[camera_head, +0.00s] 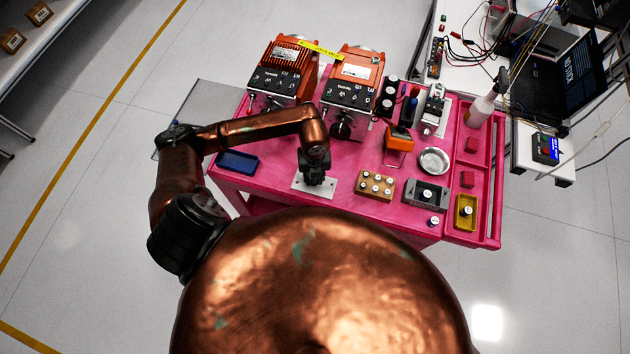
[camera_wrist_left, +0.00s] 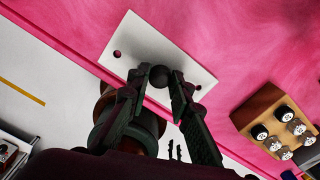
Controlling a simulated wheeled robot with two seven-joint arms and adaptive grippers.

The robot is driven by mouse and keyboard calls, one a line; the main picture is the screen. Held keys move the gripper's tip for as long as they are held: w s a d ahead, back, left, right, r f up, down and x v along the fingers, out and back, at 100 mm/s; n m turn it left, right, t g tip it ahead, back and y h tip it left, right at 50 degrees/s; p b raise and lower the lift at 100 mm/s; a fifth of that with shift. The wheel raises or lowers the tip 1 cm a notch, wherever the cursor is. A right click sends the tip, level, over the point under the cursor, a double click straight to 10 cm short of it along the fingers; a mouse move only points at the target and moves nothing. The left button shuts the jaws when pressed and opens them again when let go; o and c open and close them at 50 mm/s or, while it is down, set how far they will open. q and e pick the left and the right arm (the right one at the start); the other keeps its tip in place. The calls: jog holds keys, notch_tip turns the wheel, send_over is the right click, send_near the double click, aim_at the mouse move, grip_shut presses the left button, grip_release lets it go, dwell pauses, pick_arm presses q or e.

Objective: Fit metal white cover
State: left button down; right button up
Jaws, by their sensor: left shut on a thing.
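The white metal cover (camera_head: 327,191) is a flat rectangular plate near the front edge of the pink cart top. In the left wrist view the white cover (camera_wrist_left: 143,42) shows holes near its ends and a dark round knob (camera_wrist_left: 159,76) at its middle. My left gripper (camera_head: 315,177) points down over the cover. Its fingers (camera_wrist_left: 158,80) are shut on the knob, one on each side. I cannot tell whether the plate touches the cart top. Two orange servo units (camera_head: 284,70) (camera_head: 353,80) with black front panels stand at the back. My right gripper is not in view.
A round metal dish (camera_head: 433,160) and a spray bottle (camera_head: 480,110) are farther right. The pink top behind the cover is partly clear.

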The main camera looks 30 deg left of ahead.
aim_at(315, 180)
pick_arm(q)
jog(key=shift+r+p, duration=2.1)
jog(key=shift+r, duration=1.25)
jog(key=shift+w, duration=0.1)
